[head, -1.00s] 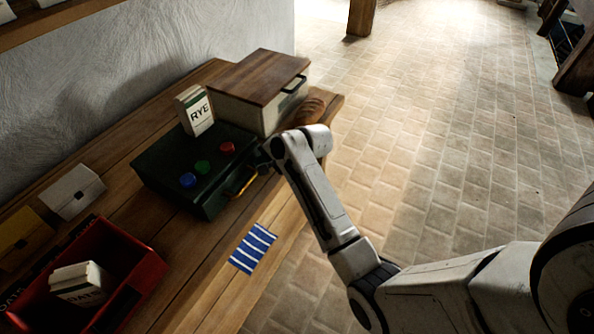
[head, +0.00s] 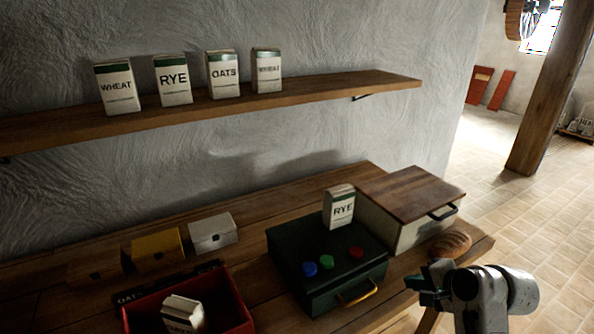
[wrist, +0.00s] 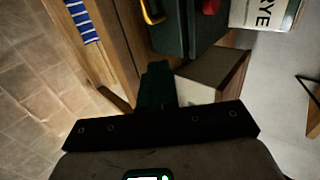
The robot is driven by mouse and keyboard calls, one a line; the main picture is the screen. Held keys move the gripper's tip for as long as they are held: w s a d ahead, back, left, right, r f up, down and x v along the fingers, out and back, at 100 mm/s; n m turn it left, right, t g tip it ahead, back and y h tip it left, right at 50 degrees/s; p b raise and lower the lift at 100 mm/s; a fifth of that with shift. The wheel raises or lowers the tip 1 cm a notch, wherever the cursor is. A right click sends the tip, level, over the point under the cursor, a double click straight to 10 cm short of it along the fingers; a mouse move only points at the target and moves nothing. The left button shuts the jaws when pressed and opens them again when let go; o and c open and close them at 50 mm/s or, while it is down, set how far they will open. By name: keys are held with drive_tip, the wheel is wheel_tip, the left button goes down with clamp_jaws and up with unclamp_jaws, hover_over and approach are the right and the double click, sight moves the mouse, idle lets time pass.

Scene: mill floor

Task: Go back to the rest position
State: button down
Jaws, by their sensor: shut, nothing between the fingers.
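My gripper (head: 428,284) is at the right end of the bench in the head view, just in front of the bread loaf (head: 449,245) and to the right of the dark green box (head: 300,240). In the wrist view its dark fingers (wrist: 157,84) are together, with nothing between them. It looks apart from the things on the bench, though its exact height is hard to tell. My forearm hides part of the floor beyond the bench end.
The green box has blue, green and red buttons and a yellow handle (head: 357,294). A RYE packet (head: 340,208) and a wood-topped box (head: 410,230) stand behind. A red crate (head: 237,318) is at left. A shelf (head: 330,88) holds several packets.

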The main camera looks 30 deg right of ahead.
drive_tip(key=s+a+f+n+g, duration=0.4)
drive_tip(key=s+a+f+n, duration=0.45)
drive_tip(key=a, duration=0.35)
drive_tip(key=s+a+f+n+g, duration=0.2)
drive_tip(key=s+a+n, duration=0.1)
drive_tip(key=s, duration=0.4)
drive_tip(key=s+a+f+n+g, duration=0.2)
drive_tip(key=s+a+n, duration=0.1)
drive_tip(key=s+n, duration=0.2)
drive_tip(key=shift+s+h, duration=0.3)
drive_tip(key=shift+s, duration=0.55)
